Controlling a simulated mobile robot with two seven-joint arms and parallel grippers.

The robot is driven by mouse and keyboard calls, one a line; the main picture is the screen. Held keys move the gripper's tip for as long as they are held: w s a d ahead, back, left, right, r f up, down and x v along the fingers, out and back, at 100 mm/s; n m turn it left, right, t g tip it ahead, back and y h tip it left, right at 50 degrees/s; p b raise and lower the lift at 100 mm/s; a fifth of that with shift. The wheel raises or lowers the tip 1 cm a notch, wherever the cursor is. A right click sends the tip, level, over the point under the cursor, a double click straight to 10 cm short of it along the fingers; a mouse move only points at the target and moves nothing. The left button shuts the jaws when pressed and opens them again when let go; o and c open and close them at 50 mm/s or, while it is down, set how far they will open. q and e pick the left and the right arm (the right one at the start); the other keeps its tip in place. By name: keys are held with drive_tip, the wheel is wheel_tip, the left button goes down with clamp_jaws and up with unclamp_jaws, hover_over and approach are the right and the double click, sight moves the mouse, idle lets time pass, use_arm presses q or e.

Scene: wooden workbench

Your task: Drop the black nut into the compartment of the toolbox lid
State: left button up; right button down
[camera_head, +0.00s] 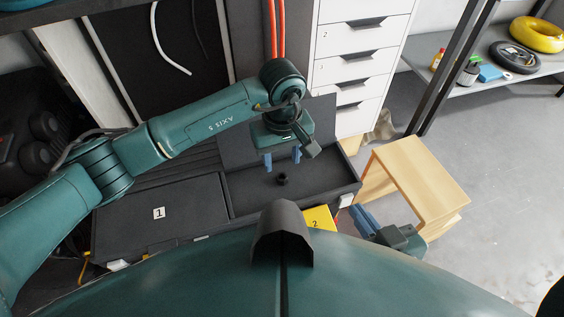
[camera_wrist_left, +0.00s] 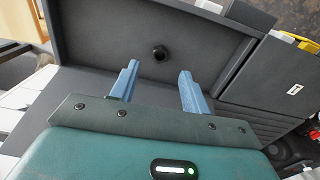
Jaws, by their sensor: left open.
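The small black nut (camera_head: 282,179) lies on the floor of the open dark compartment of the toolbox lid (camera_head: 245,200). In the left wrist view the nut (camera_wrist_left: 160,53) shows as a ring with a dark hole, beyond the fingertips and apart from them, on the compartment floor (camera_wrist_left: 205,42). My left gripper (camera_head: 281,158) is above the compartment, open, with nothing between its blue fingers; it also shows in the left wrist view (camera_wrist_left: 158,72). My right gripper (camera_head: 363,218) is at the lower right, beside the toolbox; its blue fingers appear close together and their opening is unclear.
A closed dark panel labelled 1 (camera_head: 160,218) adjoins the compartment on the left. A yellow piece labelled 2 (camera_head: 319,218) is at its front edge. A wooden stool (camera_head: 420,170) stands right, white drawers (camera_head: 360,45) behind. The compartment floor around the nut is clear.

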sight(282, 177)
use_arm(q)
wheel_tip(282, 177, up, 10)
drive_tip(key=shift+p, duration=0.35)
drive_tip(key=shift+f, duration=0.15)
